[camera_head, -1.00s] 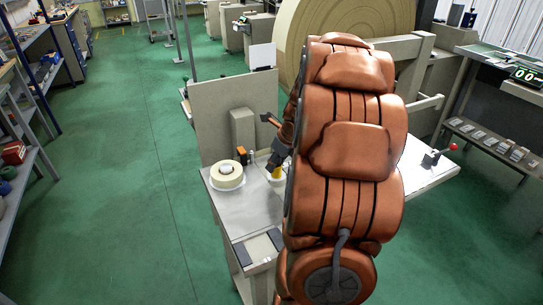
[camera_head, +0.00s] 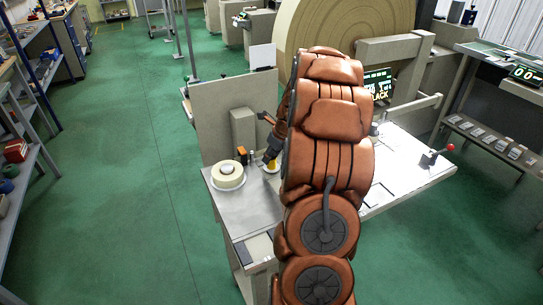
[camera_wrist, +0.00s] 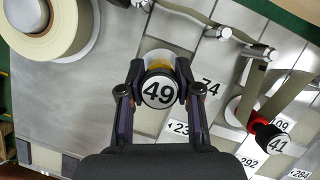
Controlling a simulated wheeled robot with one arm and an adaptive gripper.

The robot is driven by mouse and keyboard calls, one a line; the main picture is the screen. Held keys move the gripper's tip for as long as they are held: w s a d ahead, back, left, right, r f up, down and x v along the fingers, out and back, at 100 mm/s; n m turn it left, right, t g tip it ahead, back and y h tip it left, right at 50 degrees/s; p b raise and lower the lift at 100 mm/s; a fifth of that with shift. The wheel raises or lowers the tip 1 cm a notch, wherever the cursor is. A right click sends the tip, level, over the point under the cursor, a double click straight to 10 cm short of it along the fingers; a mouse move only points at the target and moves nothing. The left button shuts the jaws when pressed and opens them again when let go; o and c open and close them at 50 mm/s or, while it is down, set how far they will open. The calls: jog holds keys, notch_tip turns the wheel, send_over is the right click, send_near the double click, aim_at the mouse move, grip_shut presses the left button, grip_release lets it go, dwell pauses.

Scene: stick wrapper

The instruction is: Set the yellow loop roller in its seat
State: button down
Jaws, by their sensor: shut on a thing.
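The yellow loop roller (camera_wrist: 160,68) is in the wrist view, with a black-rimmed white cap marked 49 facing the camera. My gripper (camera_wrist: 160,83) is shut on it, one dark finger on each side of the cap. A pale round shape (camera_wrist: 157,57) shows just behind the roller; I cannot tell whether it is the seat or whether the roller touches it. In the head view my gripper (camera_head: 271,154) points down over the metal table, and the roller's yellow (camera_head: 271,167) shows beneath it. The roller's lower end is hidden.
A cream tape roll (camera_head: 228,174) lies left of the gripper. A red roller with a black knob marked 41 (camera_wrist: 275,144) stands to the right, a grey band beside it. Metal posts (camera_wrist: 262,53) stand beyond. An upright panel (camera_head: 212,120) rises behind the table.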

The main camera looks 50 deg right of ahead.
jog(key=shift+f, duration=0.45)
jog(key=shift+f, duration=0.1)
jog(key=c, duration=0.8)
grip_release()
